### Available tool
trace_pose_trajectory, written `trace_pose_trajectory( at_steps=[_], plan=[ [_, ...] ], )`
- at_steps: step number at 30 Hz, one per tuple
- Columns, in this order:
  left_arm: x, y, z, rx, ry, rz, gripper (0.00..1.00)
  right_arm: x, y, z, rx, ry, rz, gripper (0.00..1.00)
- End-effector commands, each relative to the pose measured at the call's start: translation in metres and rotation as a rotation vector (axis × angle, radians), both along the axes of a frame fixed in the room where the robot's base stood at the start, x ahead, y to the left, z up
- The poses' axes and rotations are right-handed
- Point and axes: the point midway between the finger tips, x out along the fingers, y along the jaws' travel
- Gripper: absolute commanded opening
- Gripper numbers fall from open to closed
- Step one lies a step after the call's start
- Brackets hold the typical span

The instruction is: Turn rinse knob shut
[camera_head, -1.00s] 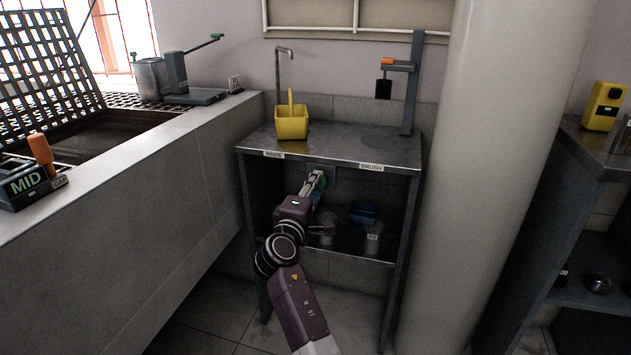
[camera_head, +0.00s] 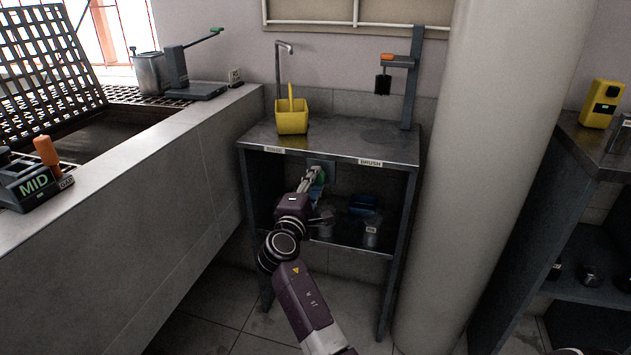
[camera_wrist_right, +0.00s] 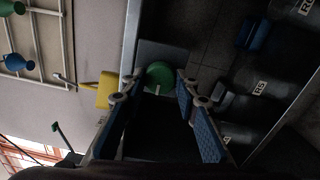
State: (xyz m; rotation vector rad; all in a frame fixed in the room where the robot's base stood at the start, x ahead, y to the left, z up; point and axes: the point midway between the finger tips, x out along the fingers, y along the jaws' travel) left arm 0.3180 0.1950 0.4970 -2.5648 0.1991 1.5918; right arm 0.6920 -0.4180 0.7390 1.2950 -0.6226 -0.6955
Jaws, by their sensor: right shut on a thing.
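My right gripper (camera_head: 315,176) reaches in below the bench top and is shut on the knob. In the right wrist view the round green knob (camera_wrist_right: 160,75), with a pale mark on its rim, sits between the two fingertips of the right gripper (camera_wrist_right: 159,84). The fingers partly hide the knob in the head view. My left gripper is not in view.
A yellow container (camera_head: 291,122) stands on the bench (camera_head: 340,144) below a bent spout (camera_head: 279,75). A stand (camera_head: 411,85) rises at the bench's right. Jars and a blue item (camera_head: 363,204) sit on the lower shelf. A pale column (camera_head: 490,150) stands close on the right.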

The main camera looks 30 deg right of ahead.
Motion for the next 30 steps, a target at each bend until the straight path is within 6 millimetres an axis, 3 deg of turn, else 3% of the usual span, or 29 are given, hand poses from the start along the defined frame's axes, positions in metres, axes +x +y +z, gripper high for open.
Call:
trace_pose_trajectory(
  at_steps=[8, 9, 14, 23, 30],
  plan=[
    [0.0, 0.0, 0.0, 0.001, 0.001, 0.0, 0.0, 0.001, 0.0, 0.002, -0.006, -0.001, 0.002, 0.04],
    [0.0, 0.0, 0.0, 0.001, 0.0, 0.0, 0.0, 0.001, 0.0, 0.002, -0.006, -0.001, 0.002, 0.29],
    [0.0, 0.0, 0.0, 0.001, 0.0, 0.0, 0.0, 0.001, 0.0, 0.002, -0.004, -0.001, 0.002, 0.46],
    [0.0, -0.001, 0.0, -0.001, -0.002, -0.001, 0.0, -0.001, 0.002, 0.0, -0.001, 0.0, 0.001, 0.46],
    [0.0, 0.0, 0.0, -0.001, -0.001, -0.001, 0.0, -0.023, 0.028, -0.002, -0.002, 0.001, 0.003, 0.46]
  ],
)
